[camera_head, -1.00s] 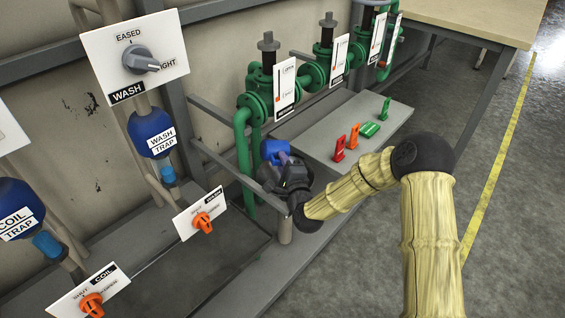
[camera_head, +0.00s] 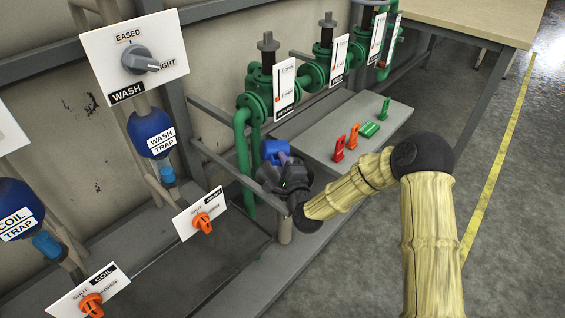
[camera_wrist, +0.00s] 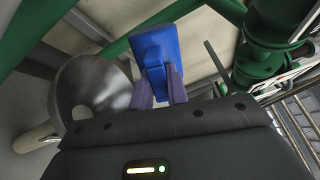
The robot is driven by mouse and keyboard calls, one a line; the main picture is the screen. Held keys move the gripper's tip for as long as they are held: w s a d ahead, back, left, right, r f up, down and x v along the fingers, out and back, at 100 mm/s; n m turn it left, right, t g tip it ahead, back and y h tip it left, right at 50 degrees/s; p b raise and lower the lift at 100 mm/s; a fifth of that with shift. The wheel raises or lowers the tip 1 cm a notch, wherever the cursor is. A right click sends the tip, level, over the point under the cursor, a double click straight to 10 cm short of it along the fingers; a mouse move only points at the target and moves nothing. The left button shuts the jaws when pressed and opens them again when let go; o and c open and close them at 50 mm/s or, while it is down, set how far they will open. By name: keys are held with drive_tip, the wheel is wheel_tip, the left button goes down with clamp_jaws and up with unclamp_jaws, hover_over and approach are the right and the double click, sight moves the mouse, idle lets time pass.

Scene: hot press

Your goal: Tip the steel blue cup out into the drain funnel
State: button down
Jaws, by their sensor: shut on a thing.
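The steel blue cup (camera_head: 273,150) is held at the end of my gripper (camera_head: 284,158), in the middle of the head view. In the wrist view the cup (camera_wrist: 156,52) is between the two purple fingers of my gripper (camera_wrist: 160,84), which are shut on it. Its mouth and contents cannot be made out. The grey drain funnel (camera_wrist: 88,85) opens at the left of the wrist view, beside the cup. In the head view my gripper mostly hides the funnel, and a short pipe (camera_head: 285,232) shows below it.
Green pipes and valves (camera_head: 256,105) stand close behind the cup. A grey shelf (camera_head: 330,125) with red, orange and green clips lies to the right. Orange-handled valve plates (camera_head: 202,213) are at the left. A dark sunken tray (camera_head: 190,265) lies at the front.

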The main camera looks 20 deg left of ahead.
idle(0.3)
drive_tip(key=shift+m+t+h, duration=0.4)
drive_tip(key=shift+m+h, duration=0.2)
drive_tip(key=shift+h, duration=0.2)
drive_tip(key=w+d+f, duration=0.1)
drive_tip(key=d, duration=0.1)
drive_tip(key=w+d+f, duration=0.1)
drive_tip(key=d, duration=0.2)
drive_tip(key=w+d+f, duration=0.1)
drive_tip(key=d, duration=0.1)
drive_tip(key=shift+d+f+p, duration=0.2)
drive_tip(key=shift+f+p, duration=0.1)
drive_tip(key=shift+f, duration=0.05)
drive_tip(key=s+d+f+m+t+h+p, duration=0.1)
drive_tip(key=d+f+m+h, duration=0.2)
drive_tip(key=d, duration=1.2)
drive_tip(key=s+d+f+m+t+h+p, duration=0.1)
drive_tip(key=s+d+f+m+h, duration=0.1)
drive_tip(key=d+f+h, duration=0.4)
drive_tip(key=d+f+m, duration=0.1)
drive_tip(key=d+f, duration=0.3)
drive_tip(key=d, duration=0.5)
drive_tip(key=shift+d+t, duration=0.35)
drive_tip(key=shift+t, duration=0.05)
